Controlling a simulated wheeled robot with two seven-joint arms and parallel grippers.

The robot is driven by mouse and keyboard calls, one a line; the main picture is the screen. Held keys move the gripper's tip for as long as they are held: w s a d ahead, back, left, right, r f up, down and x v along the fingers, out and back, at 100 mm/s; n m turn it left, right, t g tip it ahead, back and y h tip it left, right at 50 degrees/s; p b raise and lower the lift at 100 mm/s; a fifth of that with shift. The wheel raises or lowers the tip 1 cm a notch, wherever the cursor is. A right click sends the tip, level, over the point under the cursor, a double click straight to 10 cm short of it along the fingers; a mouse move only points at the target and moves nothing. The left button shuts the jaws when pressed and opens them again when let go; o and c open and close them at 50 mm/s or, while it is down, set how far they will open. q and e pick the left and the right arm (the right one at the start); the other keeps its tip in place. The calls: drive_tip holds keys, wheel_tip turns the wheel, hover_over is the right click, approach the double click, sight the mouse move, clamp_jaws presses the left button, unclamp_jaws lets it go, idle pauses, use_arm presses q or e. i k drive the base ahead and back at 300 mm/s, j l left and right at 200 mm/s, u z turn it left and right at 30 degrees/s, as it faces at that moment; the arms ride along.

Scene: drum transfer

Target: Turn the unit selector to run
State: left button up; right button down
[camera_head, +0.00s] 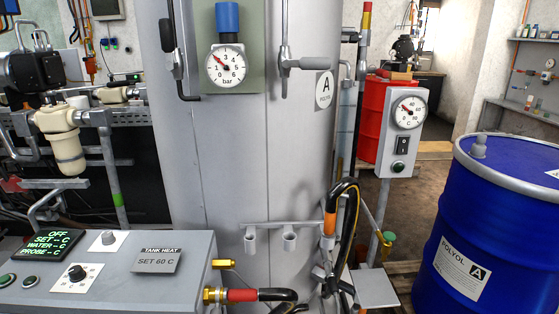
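The tank-heat unit's grey console (190,262) is at the lower left. A small grey knob on a white plate (108,238) sits near its back edge; this may be the unit selector, but its markings are too small to read. A black dial knob (77,273) on a scaled white plate is in front of it. The display (48,242) shows OFF in green, with set, water and probe lines below without readable numbers. A sign (158,261) reads TANK HEAT, SET 60 C. Neither gripper is in view.
The grey tank (235,160) stands behind, with a bar gauge (226,66). A blue drum (495,230) stands right. Space above the console top looks clear.

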sight(108, 239)
drive_tip(key=i+u, duration=0.1)
drive_tip(key=u, duration=1.6)
